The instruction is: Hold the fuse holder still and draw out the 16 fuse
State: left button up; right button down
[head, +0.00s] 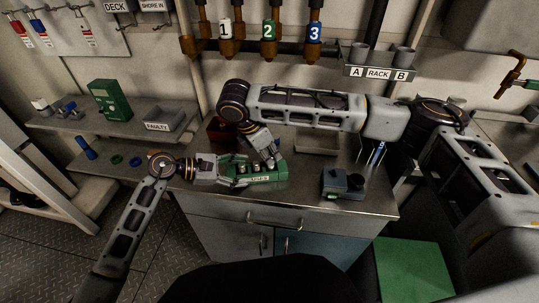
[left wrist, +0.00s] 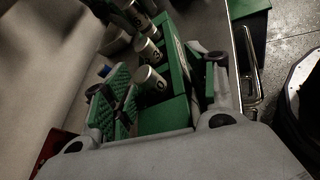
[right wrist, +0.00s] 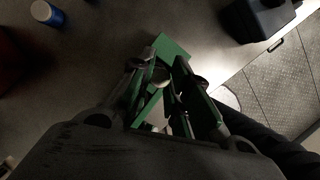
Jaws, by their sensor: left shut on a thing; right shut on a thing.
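The green fuse holder (head: 268,177) lies on the metal bench top with a row of pale cylindrical fuses in it. The left wrist view shows the holder (left wrist: 173,55) close up, with several numbered fuses (left wrist: 150,78); I cannot read the numbers surely. My left gripper (head: 240,172) is shut on the holder's left end, one green-padded finger on each side. My right gripper (head: 272,160) points down over the holder's right part and is shut on a fuse (right wrist: 162,84), mostly hidden between its fingers. I cannot tell whether that fuse is the 16.
A dark device (head: 342,184) stands to the right on the bench. A grey tray (head: 317,144) and a red bin (head: 218,131) are behind. The FAULTY bin (head: 168,119) is on the left. A blue cylinder (right wrist: 46,14) stands near the holder. The bench front edge is close.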

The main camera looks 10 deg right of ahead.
pick_arm(q)
jog(key=shift+f, duration=0.2)
pick_arm(e)
jog(key=shift+r, duration=0.95)
jog(key=shift+r, duration=1.7)
pick_arm(q)
jog(key=o, duration=1.2)
jog(key=shift+c, duration=0.2)
jog(key=shift+r, duration=0.1)
jog(key=shift+a, duration=0.15)
